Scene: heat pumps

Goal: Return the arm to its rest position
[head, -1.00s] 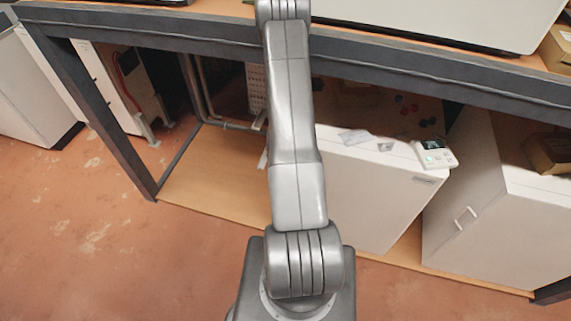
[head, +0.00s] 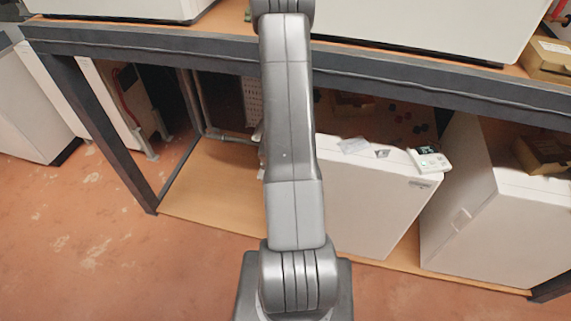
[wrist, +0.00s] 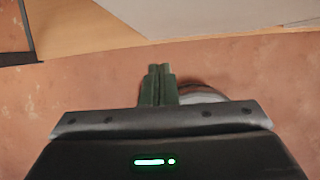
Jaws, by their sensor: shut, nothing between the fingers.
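My arm (head: 291,150) rises from my base at the bottom middle of the head view and reaches up past the bench edge. Its far end and my gripper are outside the head view. In the wrist view my gripper (wrist: 158,70) shows with its two dark green fingers together and nothing between them. It points over the reddish floor, near the front edge of a wooden shelf (wrist: 75,35). A pale rounded shape, partly hidden, lies behind the fingers.
A dark-framed bench (head: 180,40) spans the view, with white units on top. On its lower shelf (head: 205,190) stand a white box (head: 370,205) bearing a small controller (head: 429,160), and another white unit (head: 510,225). Open floor (head: 80,240) lies at the left front.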

